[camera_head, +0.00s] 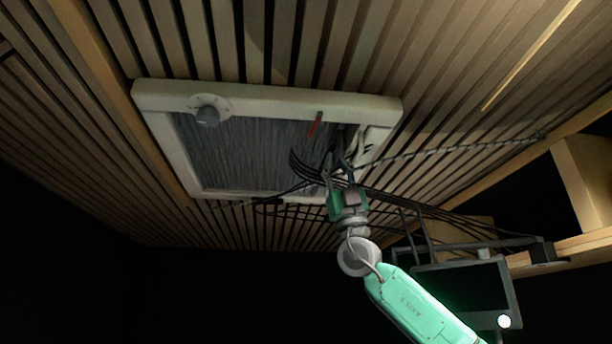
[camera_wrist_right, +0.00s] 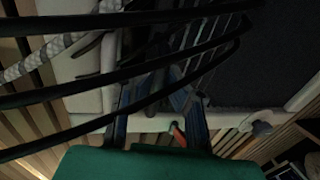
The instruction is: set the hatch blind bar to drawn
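The ceiling hatch has a pale frame (camera_head: 270,98) and a grey, pleated-looking blind (camera_head: 240,150) across most of its opening. The blind's right end lies near my right gripper, behind black cables, and I cannot clearly make out the bar there. My right gripper (camera_head: 340,165) reaches up to the right part of the hatch. In the right wrist view its fingers (camera_wrist_right: 155,105) stand apart, with the pale frame and thin dark lines visible beyond. Nothing is clearly held between them. Black cables cross in front. My left gripper is not in view.
A round knob (camera_head: 207,110) and a red handle (camera_head: 315,125) sit on the hatch frame. Black cables (camera_head: 420,207) and a braided rope (camera_head: 450,150) run close to my right gripper. A dark screen (camera_head: 465,288) stands at lower right. Wooden slats line the ceiling.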

